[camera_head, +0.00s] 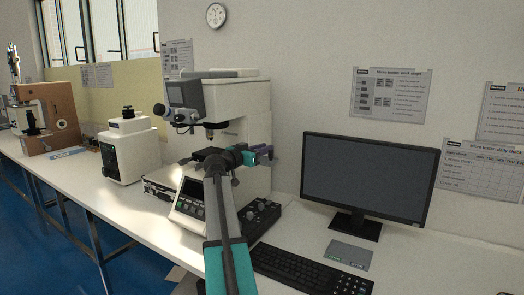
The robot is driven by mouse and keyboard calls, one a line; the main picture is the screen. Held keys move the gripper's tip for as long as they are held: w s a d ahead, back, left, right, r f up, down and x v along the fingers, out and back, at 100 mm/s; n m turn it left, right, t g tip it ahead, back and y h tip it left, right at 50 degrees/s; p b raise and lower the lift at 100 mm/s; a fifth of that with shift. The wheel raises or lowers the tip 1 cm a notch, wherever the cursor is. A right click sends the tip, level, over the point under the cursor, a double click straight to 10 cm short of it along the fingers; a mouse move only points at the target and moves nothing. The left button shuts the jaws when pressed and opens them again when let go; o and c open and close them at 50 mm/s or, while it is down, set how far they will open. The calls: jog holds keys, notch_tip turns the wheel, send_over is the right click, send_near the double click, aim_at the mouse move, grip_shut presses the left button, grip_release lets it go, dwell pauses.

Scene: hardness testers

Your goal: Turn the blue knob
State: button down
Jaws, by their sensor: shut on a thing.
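My arm reaches up from the bottom middle and bends right at the wrist. My gripper (265,153) is at the right side of the white hardness tester (235,105), in front of its lower body. The jaws are shut on the blue knob, a small bluish shape that is hard to tell apart from the gripper at this size. The wrist and arm hide much of the tester's stage and part of its front panel. How far the knob is turned cannot be seen.
A black control box (262,215) and a keyboard (310,270) lie right of my arm. A monitor (368,177) stands further right.

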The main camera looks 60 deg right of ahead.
jog(key=shift+s+f+m+g+b, duration=0.15)
jog(key=shift+m+g+b, duration=0.35)
jog(key=shift+b, duration=0.5)
jog(key=shift+s+g+y+b, duration=0.15)
jog(key=shift+g+y+b, duration=0.15)
jog(key=shift+g+b, duration=0.25)
jog(key=c, duration=1.6)
grip_release()
jog(key=shift+o, duration=0.2)
jog(key=shift+a, duration=0.1)
jog(key=b+v, duration=0.1)
jog(key=v, duration=1.2)
jog(key=shift+a, duration=0.35)
